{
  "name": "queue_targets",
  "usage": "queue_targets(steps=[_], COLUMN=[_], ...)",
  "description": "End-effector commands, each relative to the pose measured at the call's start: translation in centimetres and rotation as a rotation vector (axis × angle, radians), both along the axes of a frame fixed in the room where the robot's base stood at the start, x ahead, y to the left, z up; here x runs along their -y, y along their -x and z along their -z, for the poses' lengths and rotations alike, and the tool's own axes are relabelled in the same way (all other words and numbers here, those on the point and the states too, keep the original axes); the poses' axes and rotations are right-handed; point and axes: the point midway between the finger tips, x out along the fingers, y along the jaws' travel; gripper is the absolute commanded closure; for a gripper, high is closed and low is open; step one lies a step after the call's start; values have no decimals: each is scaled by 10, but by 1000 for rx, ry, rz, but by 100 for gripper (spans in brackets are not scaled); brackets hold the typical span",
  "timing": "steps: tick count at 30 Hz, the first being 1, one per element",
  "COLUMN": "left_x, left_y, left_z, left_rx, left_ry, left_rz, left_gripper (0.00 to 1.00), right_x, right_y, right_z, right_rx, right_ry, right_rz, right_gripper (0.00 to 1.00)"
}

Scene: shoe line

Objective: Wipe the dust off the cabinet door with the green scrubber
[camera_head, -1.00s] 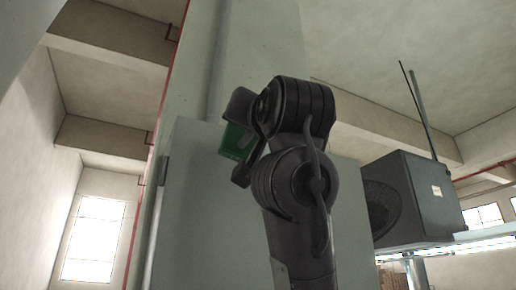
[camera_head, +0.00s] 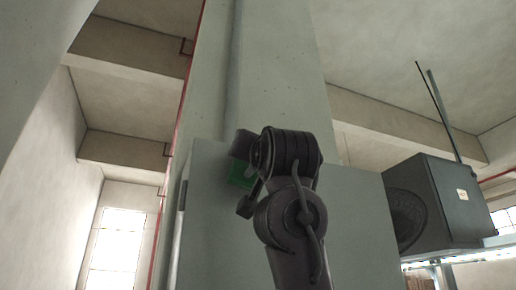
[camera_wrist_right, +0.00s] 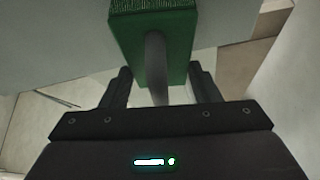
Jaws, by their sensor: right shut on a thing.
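The cabinet door (camera_head: 350,210) is a pale grey-green panel standing in the middle of the head view. The green scrubber (camera_head: 241,177) shows near the door's upper left, partly hidden behind my right wrist. In the right wrist view the scrubber (camera_wrist_right: 180,50) is a green block with a dark bristly edge and a grey handle (camera_wrist_right: 157,68). My right gripper (camera_wrist_right: 163,85) is shut on the handle. The scrubber is close to the door surface; I cannot tell whether they touch. No dust can be made out. My left gripper is not in view.
A dark speaker-like box (camera_head: 440,205) sits on a shelf right of the cabinet. A tall pale column (camera_head: 280,80) rises behind the cabinet, with a red pipe (camera_head: 187,90) along its left. Open room shows at the left.

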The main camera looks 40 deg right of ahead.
Motion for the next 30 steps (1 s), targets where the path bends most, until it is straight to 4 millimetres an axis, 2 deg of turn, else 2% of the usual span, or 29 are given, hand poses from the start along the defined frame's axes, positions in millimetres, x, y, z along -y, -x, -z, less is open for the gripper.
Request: queue_targets(steps=[17,30], left_x=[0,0], left_y=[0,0], left_z=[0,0], left_rx=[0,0], left_ry=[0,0], left_rz=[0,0], left_gripper=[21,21], right_x=[0,2], right_y=[-1,-10], right_z=[0,0], right_rx=[0,-1], right_ry=[0,0], right_rz=[0,0], right_gripper=[67,67])
